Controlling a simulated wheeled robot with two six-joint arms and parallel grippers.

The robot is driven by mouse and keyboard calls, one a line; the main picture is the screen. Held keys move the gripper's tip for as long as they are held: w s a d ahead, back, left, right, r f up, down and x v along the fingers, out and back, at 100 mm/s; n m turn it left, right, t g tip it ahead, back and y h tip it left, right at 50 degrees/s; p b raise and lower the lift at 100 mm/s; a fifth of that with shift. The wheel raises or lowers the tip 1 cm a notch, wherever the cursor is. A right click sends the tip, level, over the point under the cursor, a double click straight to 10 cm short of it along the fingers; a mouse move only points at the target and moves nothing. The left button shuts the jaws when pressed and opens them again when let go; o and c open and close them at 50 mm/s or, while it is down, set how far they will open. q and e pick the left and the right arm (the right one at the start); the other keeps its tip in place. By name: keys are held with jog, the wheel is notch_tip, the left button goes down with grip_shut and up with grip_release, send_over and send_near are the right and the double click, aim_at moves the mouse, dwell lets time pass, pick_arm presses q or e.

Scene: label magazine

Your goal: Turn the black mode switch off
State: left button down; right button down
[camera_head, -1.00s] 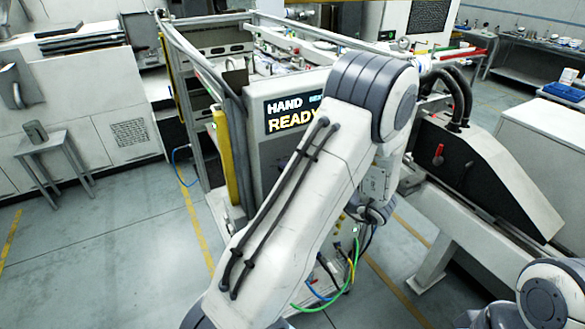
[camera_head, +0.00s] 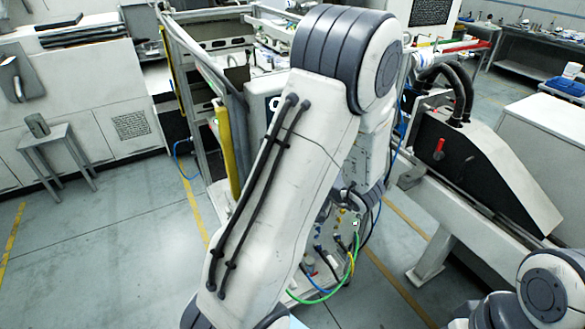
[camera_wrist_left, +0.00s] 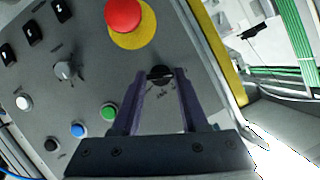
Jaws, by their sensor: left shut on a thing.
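The black mode switch (camera_wrist_left: 159,71) is a round black knob on the grey control panel (camera_wrist_left: 80,95), seen in the left wrist view. My left gripper (camera_wrist_left: 160,79) has its two dark purple fingers on either side of the knob, shut on it. The fingertips partly cover the knob, and the markings around it are too small to read. In the head view my left arm hides the gripper, the knob and most of the panel. My right gripper is out of view.
Near the knob are a red emergency stop (camera_wrist_left: 123,15) on yellow, a green button (camera_wrist_left: 108,112), a blue button (camera_wrist_left: 78,130), a white button (camera_wrist_left: 23,103) and a silver selector (camera_wrist_left: 65,70). A yellow post (camera_wrist_left: 228,62) stands at the panel's right edge. Cables hang below the cabinet.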

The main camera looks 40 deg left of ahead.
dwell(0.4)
pick_arm(q)
jog(key=shift+c, duration=2.2)
grip_release()
jog(key=shift+d, duration=0.1)
jog(key=b+v, duration=0.2)
jog(key=v, duration=0.8)
jog(key=shift+d+r, duration=0.1)
jog(key=shift+r, duration=0.05)
